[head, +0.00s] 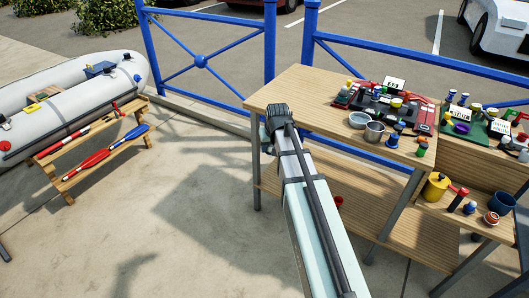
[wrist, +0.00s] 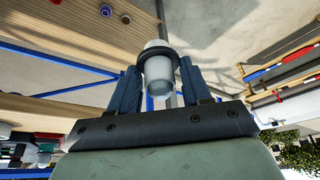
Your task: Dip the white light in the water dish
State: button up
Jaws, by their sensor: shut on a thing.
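My gripper (wrist: 160,76) is shut on the white light (wrist: 159,68), a small pale cylinder with a rounded grey-white cap, held between the two dark fingers in the wrist view. In the head view my gripper (head: 276,117) is at the left part of the wooden table (head: 290,88), and the light is hidden there. Two small round vessels stand on the table to the right of my gripper: a pale-blue-filled dish (head: 359,119) and a grey metal cup (head: 375,133). The pale-blue one looks like the water dish; its contents are too small to be sure.
A red and black tray (head: 385,105) with small coloured items and a label stands behind the vessels. A blue railing (head: 200,60) runs behind the table. A lower bench (head: 490,220) at right holds a yellow can (head: 435,187). The table's left top is clear.

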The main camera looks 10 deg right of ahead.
jog(key=w+d+r, duration=0.2)
jog(key=d+r, duration=0.2)
jog(key=d, duration=1)
jog(key=w+d+r, duration=0.3)
jog(key=d+r, duration=0.1)
jog(key=d, duration=0.9)
jog(key=w+d+r, duration=0.2)
jog(key=d+r, duration=0.2)
jog(key=d, duration=1)
jog(key=shift+w+d+m, duration=0.25)
jog(key=shift+d+m, duration=0.05)
jog(key=shift+d, duration=0.05)
jog(key=shift+f, duration=0.1)
jog(key=shift+f, duration=3.7)
notch_tip(320, 180, up, 9)
